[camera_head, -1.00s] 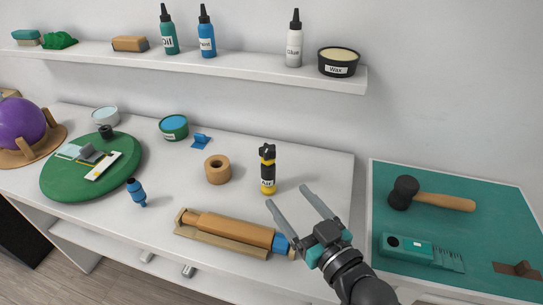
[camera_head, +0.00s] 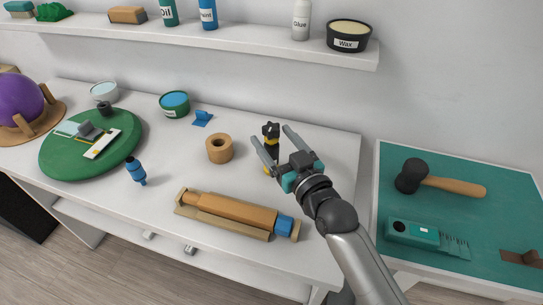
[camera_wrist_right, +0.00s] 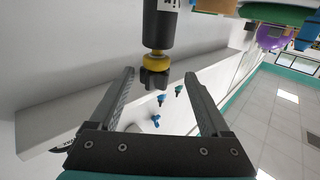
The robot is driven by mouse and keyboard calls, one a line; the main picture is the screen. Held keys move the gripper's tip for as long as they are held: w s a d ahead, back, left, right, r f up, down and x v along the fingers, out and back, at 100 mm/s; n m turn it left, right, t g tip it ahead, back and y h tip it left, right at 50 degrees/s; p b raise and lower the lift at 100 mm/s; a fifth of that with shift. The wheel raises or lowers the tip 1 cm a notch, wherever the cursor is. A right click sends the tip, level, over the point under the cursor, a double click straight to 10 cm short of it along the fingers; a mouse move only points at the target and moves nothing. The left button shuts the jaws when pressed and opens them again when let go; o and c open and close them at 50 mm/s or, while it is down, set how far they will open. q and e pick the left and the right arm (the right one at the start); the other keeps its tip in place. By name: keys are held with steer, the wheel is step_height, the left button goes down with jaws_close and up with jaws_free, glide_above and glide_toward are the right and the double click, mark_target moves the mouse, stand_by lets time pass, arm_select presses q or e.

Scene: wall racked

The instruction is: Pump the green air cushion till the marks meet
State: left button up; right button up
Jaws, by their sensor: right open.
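The green air cushion (camera_head: 62,158) is a flat round disc at the left of the white table. A dark knob (camera_head: 105,108), a grey block (camera_head: 87,130) and a white strip with yellow (camera_head: 101,146) sit on it; the marks are too small to read. A black and yellow canister (camera_head: 271,150) stands upright right of the table's middle. My right gripper (camera_head: 272,134) is open, its fingers on either side of the canister's top in the head view. In the right wrist view the canister (camera_wrist_right: 159,35) shows just beyond the fingertips; I cannot tell if they touch. My left gripper is not in view.
A tan tape roll (camera_head: 219,149), a blue nozzle-like piece (camera_head: 136,171) and a brown cylinder with a blue end (camera_head: 237,209) lie nearby. The wall shelf (camera_head: 230,47) overhangs the back. A mallet (camera_head: 412,176) lies on the right table.

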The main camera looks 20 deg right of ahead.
mark_target(268, 124)
steer(key=shift+w+a+r, duration=0.1)
steer(key=shift+w+r, duration=0.1)
steer(key=shift+w, duration=0.95)
steer(key=shift+w+r, duration=0.15)
steer(key=shift+w, duration=1)
steer(key=shift+w+a+b, duration=0.15)
steer(key=shift+w+b, duration=0.15)
steer(key=shift+w, duration=0.3)
jaws_close()
